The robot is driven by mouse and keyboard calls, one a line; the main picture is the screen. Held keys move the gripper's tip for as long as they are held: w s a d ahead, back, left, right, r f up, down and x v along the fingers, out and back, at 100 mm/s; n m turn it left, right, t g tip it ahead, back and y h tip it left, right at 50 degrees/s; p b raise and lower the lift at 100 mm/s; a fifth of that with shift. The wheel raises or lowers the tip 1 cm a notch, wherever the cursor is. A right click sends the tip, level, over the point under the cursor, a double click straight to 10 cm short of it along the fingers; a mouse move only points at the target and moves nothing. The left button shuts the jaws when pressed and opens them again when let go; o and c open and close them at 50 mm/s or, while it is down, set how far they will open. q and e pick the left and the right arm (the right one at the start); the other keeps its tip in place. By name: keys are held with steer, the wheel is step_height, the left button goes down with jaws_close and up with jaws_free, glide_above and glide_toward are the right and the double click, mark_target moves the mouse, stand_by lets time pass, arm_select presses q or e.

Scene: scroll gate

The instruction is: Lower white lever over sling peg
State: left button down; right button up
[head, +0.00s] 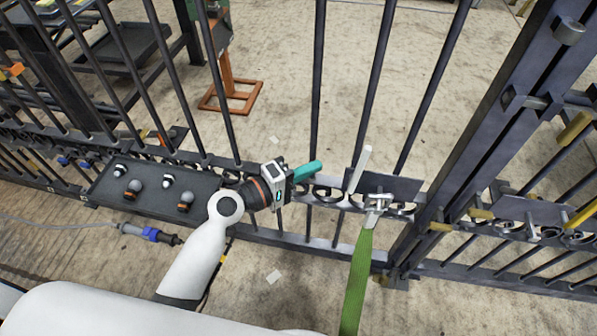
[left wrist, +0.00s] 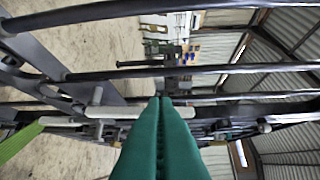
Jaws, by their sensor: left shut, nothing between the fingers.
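The white lever (head: 360,168) stands up, leaning a little right, on the dark gate. Its lower end is near a metal bracket (head: 377,202), where the green sling (head: 357,285) is attached. I cannot make out the sling peg separately. My left gripper (head: 319,167) has teal fingers, shut and empty, pointing right with a gap between their tips and the lever. In the left wrist view, the shut fingertips (left wrist: 160,100) overlap the white lever (left wrist: 125,111), which lies across the picture. The green sling (left wrist: 20,139) is at the left there. My right gripper is out of view.
Upright gate bars (head: 318,85) stand around the left gripper, with a thick gate post (head: 480,130) to the right. A dark tray (head: 150,203) with several knobs sits at left. An orange stand (head: 230,95) is beyond the gate on open floor.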

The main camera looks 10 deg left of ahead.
mark_target(358, 172)
arm_select(q)
steer(key=w+d, duration=0.3)
steer(key=d, duration=0.4)
steer(key=shift+f, duration=0.3)
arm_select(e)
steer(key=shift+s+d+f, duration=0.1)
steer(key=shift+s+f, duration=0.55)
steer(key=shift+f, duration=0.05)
arm_select(q)
steer(key=shift+d+p, duration=0.1)
steer(key=shift+p, duration=0.2)
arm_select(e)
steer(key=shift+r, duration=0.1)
